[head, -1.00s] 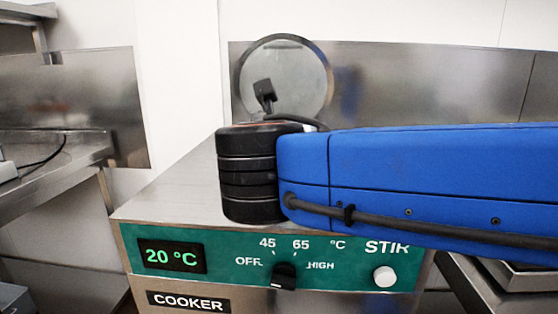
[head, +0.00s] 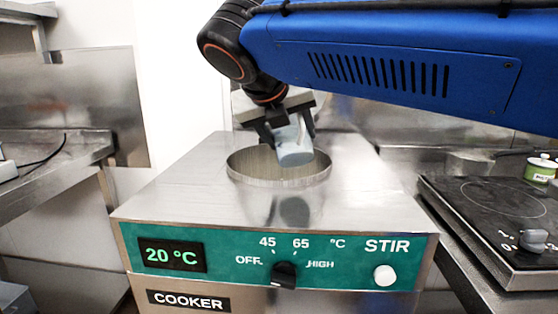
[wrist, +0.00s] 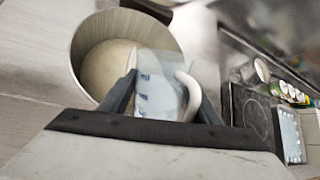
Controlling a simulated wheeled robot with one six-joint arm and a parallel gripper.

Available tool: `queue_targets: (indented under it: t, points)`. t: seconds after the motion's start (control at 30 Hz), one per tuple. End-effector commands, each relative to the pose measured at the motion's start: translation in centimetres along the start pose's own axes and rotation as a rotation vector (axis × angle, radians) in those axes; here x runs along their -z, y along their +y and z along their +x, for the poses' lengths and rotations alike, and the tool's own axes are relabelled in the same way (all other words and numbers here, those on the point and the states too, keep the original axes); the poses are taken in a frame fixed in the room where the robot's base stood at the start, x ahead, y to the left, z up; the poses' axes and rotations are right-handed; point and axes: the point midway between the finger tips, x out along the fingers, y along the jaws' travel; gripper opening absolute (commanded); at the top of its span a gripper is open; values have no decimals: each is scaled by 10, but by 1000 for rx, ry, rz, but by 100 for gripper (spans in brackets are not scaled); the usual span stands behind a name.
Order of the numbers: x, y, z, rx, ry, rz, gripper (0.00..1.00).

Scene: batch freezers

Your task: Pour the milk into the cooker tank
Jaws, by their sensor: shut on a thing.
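My gripper (head: 290,126) is shut on a pale, translucent jug (head: 294,153) and holds it over the round opening of the cooker tank (head: 240,172). The jug is tilted, with its lower end at the opening; I see no clear stream of milk. In the wrist view the jug (wrist: 152,88) shows blue markings and a white handle between my fingers, and it overlaps the rim of the tank (wrist: 85,40). The tank's bottom looks pale beige; I cannot tell whether that is liquid. The cooker (head: 200,193) reads 20 °C, and its dial (head: 284,274) points up.
A white STIR button (head: 385,275) is on the cooker's front panel. A black hob (head: 490,215) stands to the right, with a green and white tin (head: 541,168) behind it. A steel counter (head: 60,165) is on the left. My arm hides most of the back wall.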

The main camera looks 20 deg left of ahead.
Motion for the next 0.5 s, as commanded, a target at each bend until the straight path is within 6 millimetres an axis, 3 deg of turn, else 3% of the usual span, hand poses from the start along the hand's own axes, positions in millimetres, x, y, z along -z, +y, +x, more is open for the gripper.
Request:
queue_targets:
  t: [0.23, 0.5]
  points:
    - [1, 3, 8, 2, 168, -76, 30]
    - [2, 4, 9, 1, 228, -107, 30]
